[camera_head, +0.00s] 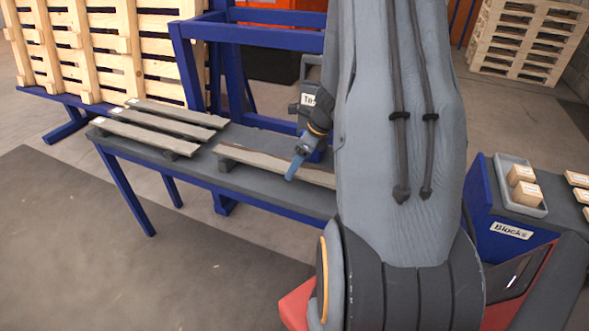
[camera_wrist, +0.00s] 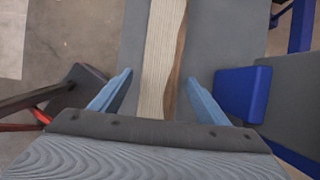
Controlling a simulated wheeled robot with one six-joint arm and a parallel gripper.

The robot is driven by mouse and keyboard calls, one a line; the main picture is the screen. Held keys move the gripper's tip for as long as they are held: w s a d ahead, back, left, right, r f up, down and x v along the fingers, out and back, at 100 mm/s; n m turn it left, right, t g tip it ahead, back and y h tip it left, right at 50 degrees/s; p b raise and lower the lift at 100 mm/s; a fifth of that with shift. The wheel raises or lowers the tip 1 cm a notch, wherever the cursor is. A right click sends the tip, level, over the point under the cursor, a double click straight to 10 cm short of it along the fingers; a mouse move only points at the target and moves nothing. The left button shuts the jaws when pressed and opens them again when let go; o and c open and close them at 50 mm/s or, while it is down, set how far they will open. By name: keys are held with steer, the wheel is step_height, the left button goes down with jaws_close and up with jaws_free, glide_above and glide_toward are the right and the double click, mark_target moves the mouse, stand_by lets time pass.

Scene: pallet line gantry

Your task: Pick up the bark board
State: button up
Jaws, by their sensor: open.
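A pale wooden board with a dark brown bark-like edge (camera_wrist: 160,50) lies lengthwise between my fingers in the wrist view. It also shows in the head view as the right-hand board (camera_head: 258,161) on the grey-topped blue table (camera_head: 200,172). My gripper (camera_head: 292,168) is over this board, with blue fingers. In the wrist view my gripper (camera_wrist: 158,78) is open, one finger on each side of the board. I cannot tell how far the fingertips are above the tabletop. My arm hides the board's right end in the head view.
Two more boards, a front one (camera_head: 145,136) and a back one (camera_head: 180,113), lie at the table's left. A blue frame (camera_head: 190,65) and leaning pallets (camera_head: 110,45) stand behind. A blue "Blocks" stand (camera_head: 505,235) is at right. Floor in front is clear.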

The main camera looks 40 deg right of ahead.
steer(key=shift+c, duration=0.5)
steer(key=c, duration=1.3)
